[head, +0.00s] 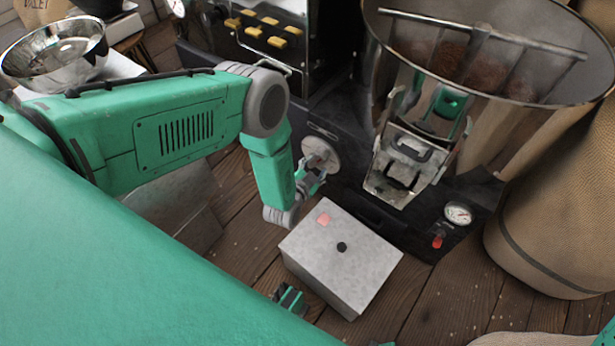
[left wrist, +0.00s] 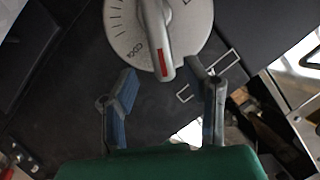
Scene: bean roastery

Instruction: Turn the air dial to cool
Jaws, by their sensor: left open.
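The air dial (head: 320,152) is a pale round disc on the dark front of the roaster. In the left wrist view the dial (left wrist: 128,28) has a raised bar handle (left wrist: 157,30) with a red mark at its lower end. Tick marks run along its left side, and a small label, hard to read, sits just left of the red mark. My left gripper (head: 316,172) is at the dial. In the left wrist view its open fingers (left wrist: 162,82) stand either side of the handle's lower end, with gaps showing.
A grey box (head: 340,262) with a pink square and black knob stands below the left gripper. A gauge (head: 458,214) is at the right. A round cooling pan (head: 570,85) is above, a sack (head: 555,220) at the right, and a metal bowl (head: 50,55) at far left.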

